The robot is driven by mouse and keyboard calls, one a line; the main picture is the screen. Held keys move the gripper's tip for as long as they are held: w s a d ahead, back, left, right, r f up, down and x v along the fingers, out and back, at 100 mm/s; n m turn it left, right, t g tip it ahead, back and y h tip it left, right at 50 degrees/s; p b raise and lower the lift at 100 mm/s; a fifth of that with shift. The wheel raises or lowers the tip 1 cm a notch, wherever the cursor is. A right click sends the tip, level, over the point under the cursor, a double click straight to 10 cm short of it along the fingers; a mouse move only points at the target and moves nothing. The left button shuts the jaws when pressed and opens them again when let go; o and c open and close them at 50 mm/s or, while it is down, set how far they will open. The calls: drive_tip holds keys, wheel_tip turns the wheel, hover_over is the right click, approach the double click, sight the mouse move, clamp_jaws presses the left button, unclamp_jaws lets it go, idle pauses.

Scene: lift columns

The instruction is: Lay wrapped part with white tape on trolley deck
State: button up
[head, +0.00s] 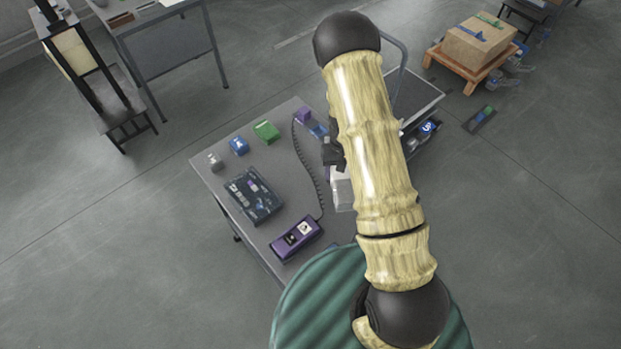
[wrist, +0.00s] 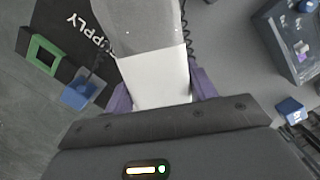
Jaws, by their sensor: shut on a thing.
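The wrapped part (wrist: 158,72) is between the purple fingers of my gripper (wrist: 162,92) in the wrist view. It has a clear grey wrap at its far end and a white band, likely the tape, near the fingers. My gripper is shut on it. In the head view my gripper (head: 333,152) is a dark shape beside my arm, over the right side of the table, and a pale piece of the part (head: 341,190) shows below it. The trolley deck (head: 422,96) is behind my arm at upper right, partly hidden, with a hooped handle.
The grey table (head: 216,186) holds a dark box (head: 252,195), a purple control box (head: 297,238) with a coiled cable, a green block (head: 266,131), a blue block (head: 239,146) and other small items. A carton (head: 478,42) sits on a wooden pallet at far right. Floor between is mostly open.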

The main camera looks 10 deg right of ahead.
drive_tip(key=shift+d, duration=0.15)
drive_tip(key=w+a+f+n+b, duration=0.1)
drive_tip(key=w+a+n+b, duration=0.3)
drive_tip(key=a+b, duration=0.5)
drive_tip(key=a+n, duration=0.1)
drive_tip(key=n, duration=0.1)
drive_tip(key=shift+w+n+h, duration=0.15)
drive_tip(key=shift+n+h, duration=0.25)
drive_tip(key=shift+f, duration=0.1)
drive_tip(key=p, duration=0.1)
hover_over(307, 188)
drive_tip(key=shift+w+a+f, duration=0.1)
drive_tip(key=shift+f, duration=1.4)
drive_tip(key=shift+w+f, duration=0.1)
drive_tip(key=shift+f, duration=1.35)
drive_tip(key=shift+f+p, duration=0.75)
drive_tip(key=shift+f, duration=1.3)
